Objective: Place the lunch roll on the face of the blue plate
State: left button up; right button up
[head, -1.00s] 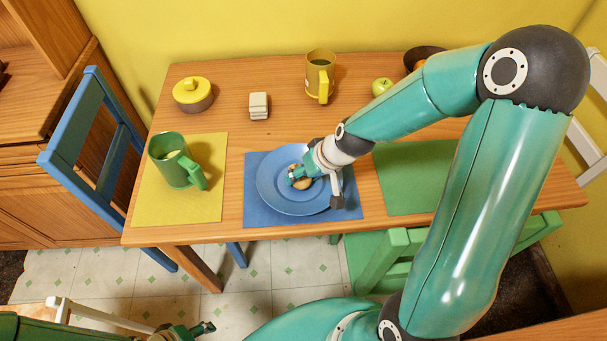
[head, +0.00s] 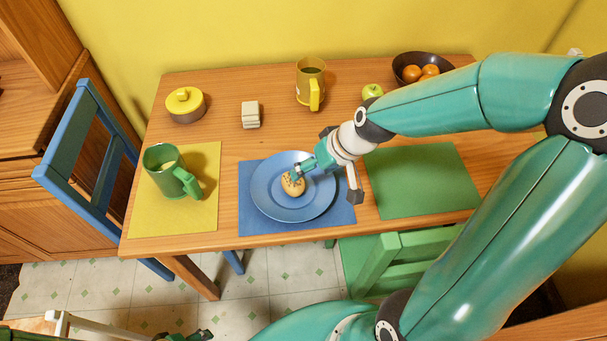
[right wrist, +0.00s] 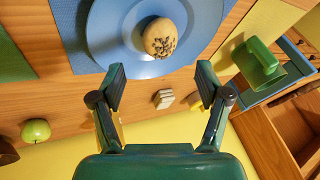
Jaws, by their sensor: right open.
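In the right wrist view the roll (right wrist: 160,37) lies beyond my fingertips on the plate (right wrist: 105,38). My right gripper (head: 304,170) is over the plate, beside the roll. The right wrist view shows this gripper (right wrist: 161,84) open, with nothing between its fingers. A small part of my left gripper (head: 202,334) shows at the bottom edge, away from the table; its fingers are mostly hidden.
The plate lies on a blue mat (head: 252,215), between a yellow mat (head: 205,212) with a green mug (head: 165,178) and a bare green mat (head: 425,185). A yellow mug (head: 311,80), sugar pot (head: 185,104), white stack (head: 250,115), apple (head: 372,91) and fruit bowl (head: 405,62) stand behind.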

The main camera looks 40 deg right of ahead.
jog(key=shift+v, duration=1.6)
